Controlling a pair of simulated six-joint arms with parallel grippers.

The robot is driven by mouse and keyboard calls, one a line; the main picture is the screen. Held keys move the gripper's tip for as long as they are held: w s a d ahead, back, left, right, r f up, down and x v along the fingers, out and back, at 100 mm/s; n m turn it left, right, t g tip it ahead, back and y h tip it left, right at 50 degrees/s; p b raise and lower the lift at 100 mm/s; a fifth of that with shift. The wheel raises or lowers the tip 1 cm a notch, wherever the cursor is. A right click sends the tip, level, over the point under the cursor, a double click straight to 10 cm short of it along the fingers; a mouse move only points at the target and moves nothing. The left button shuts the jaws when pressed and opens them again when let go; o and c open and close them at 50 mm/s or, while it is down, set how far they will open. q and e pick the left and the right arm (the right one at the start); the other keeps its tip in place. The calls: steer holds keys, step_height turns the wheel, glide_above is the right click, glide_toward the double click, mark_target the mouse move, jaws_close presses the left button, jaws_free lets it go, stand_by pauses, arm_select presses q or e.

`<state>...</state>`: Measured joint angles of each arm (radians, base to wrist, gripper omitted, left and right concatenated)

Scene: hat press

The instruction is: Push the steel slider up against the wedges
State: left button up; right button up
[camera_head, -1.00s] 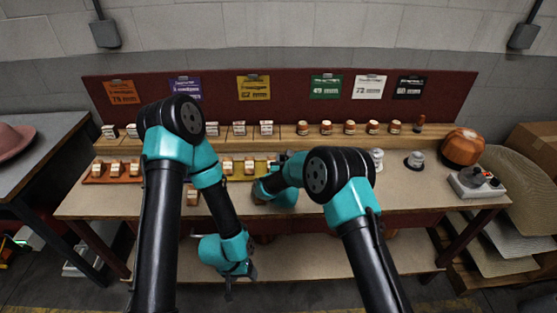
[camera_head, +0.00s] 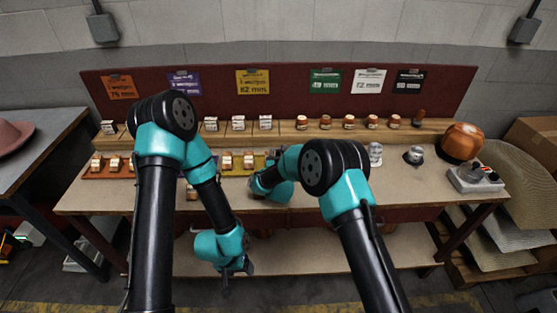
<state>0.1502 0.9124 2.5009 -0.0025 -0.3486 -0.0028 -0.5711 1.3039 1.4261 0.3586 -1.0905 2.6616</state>
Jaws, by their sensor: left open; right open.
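Small orange-and-white wedges stand on an orange tray (camera_head: 105,174) at the left of the bench. More wedges (camera_head: 227,161) stand on a yellow tray (camera_head: 238,172) near the middle. A single block (camera_head: 191,192) sits on the bench in front. I cannot make out the steel slider clearly; my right arm covers the right end of the yellow tray. My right gripper (camera_head: 257,188) is open, low over the bench just in front of that tray's right part, and partly hidden. My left gripper (camera_head: 227,279) is open and empty, hanging in front of the bench edge.
A back shelf (camera_head: 285,136) carries several wedges and round orange jars. The bench top (camera_head: 420,190) is clear at front right.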

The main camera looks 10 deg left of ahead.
steer(key=v, duration=1.2)
